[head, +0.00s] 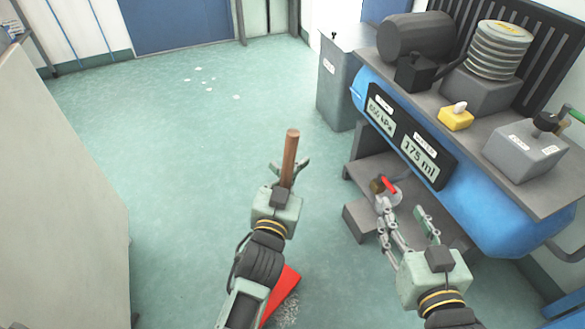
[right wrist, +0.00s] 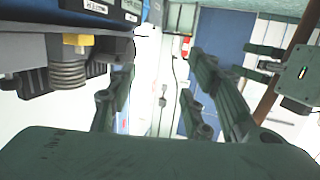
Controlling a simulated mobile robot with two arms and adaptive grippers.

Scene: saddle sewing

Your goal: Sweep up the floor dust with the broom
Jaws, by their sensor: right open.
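The broom has a brown handle (head: 291,150) and, lower down, a red part (head: 283,292) near the floor, partly hidden by my left arm. My left gripper (head: 288,168) is around the handle, which stands nearly upright. The handle (right wrist: 272,95) and my left gripper (right wrist: 258,62) also show at the right of the right wrist view. My right gripper (head: 403,212) is open and empty, beside the blue machine; its spread fingers show in the right wrist view (right wrist: 155,88). White dust bits (head: 207,84) lie on the far floor. A speckled patch (head: 287,312) lies beside the red part.
A pale panel (head: 60,190) borders the left. The middle floor (head: 180,160) is clear.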

